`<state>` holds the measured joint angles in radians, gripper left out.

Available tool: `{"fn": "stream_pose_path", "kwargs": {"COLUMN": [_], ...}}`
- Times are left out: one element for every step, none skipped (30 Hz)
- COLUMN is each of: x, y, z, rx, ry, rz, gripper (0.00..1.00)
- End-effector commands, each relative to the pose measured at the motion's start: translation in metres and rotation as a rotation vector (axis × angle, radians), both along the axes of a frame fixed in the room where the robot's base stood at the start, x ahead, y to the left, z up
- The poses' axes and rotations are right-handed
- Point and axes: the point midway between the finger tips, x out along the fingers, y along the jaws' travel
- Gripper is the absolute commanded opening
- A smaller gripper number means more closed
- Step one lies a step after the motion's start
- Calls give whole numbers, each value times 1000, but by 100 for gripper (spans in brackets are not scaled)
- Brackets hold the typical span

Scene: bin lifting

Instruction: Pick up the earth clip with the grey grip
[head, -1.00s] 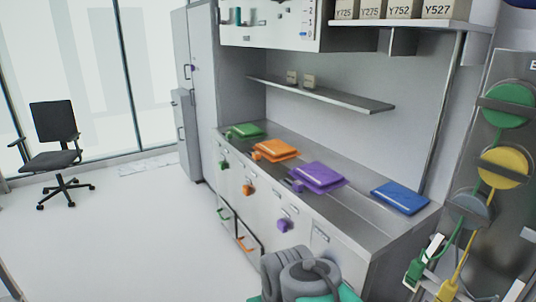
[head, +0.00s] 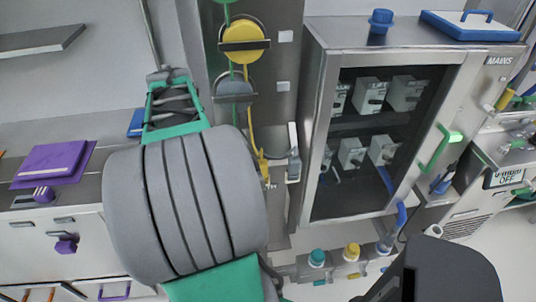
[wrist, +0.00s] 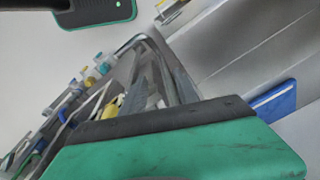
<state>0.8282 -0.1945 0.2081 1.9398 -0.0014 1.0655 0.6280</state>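A slim clip with a pale top and a grey lower part (head: 293,165) hangs at the right side of the reel panel in the head view. It looks like the grey-grip earth clip, but it is small and I cannot be sure. A yellow clip (head: 263,166) hangs just left of it on a yellow cord. My gripper (head: 168,82) is up and left of both clips, apart from them, in front of the wall. Its fingers are not clear. In the wrist view its green body (wrist: 180,152) fills the bottom, and no held thing is distinguishable.
A yellow reel (head: 243,36) and a grey reel (head: 235,92) are on the panel. A steel cabinet (head: 318,120) with a glass door stands right of the clips. The bench with a purple folder (head: 52,160) is at left. A blue-edged case (head: 470,24) lies on the cabinet.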

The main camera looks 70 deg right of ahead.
Motion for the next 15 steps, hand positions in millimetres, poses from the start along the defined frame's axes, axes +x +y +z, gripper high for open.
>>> {"fn": "stream_pose_path", "kwargs": {"x": [-34, -55, -85, -107, -129, -155, -173, -187, -203, -211, -217, -221, -223, -224, -224], "y": [-50, -75, -103, -122, -137, -154, -163, -170, -176, -180, -182, -184, -184, -184, -184], "z": [-4, -7, -10, -12, -15, -19, -21, -22, -25, -26, -28, -30, -33, -37, -42], "rx": [29, 43, 63, 74, 87, 98, 106, 113, 120, 123, 126, 128, 130, 130, 130], "ry": [12, 14, 18, 19, 21, 22, 22, 23, 23, 23, 24, 24, 25, 24, 24], "rz": [-230, -360, -525, -637, -742, -863, -939, -1001, -1065, -1100, -1125, -1145, -1154, -1158, -1158], "gripper": [36, 36, 36, 36, 36, 36, 36, 36, 36, 36, 36, 36, 36, 36, 36]}}
